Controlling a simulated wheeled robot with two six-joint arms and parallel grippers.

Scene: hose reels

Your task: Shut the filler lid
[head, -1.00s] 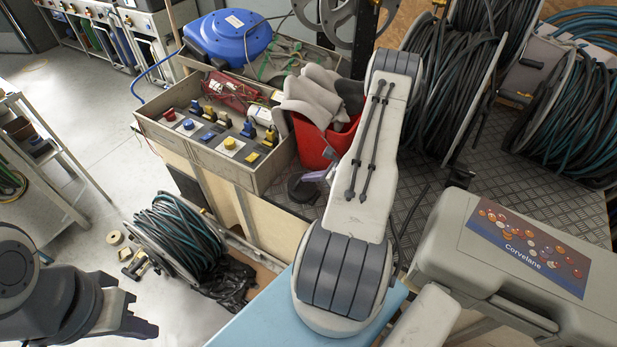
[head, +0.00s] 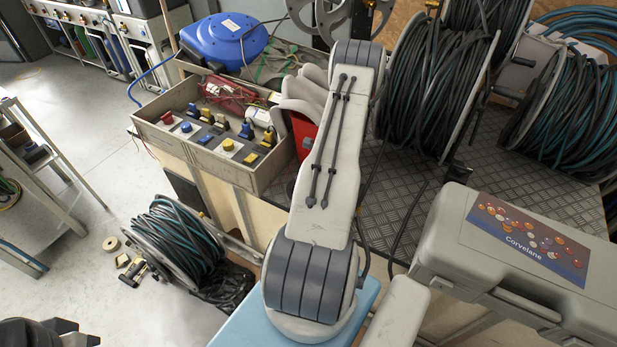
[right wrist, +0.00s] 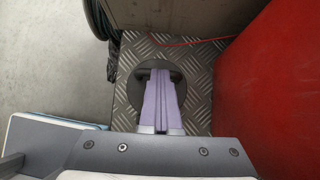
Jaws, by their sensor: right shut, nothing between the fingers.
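A dark round filler piece (right wrist: 127,92) lies on the checker plate in the right wrist view, with a short dark bar (right wrist: 176,76) near its far side. I cannot tell whether its lid is fully down. My right gripper (right wrist: 160,72) has pale purple fingers, shut and empty, reaching over the round piece to the bar. I cannot tell whether they touch it. In the head view my right arm hides the gripper and most of the filler. My left gripper (head: 68,334) shows only partly, dark, at the bottom left corner, and its jaws are unclear.
A red bin (head: 303,136) stands close by, also filling the right side of the right wrist view (right wrist: 270,90). A socket box (head: 213,145) stands left of it. A grey case (head: 520,250) lies at the right. Hose reels (head: 440,85) stand behind. Bare checker plate (head: 420,200) lies between.

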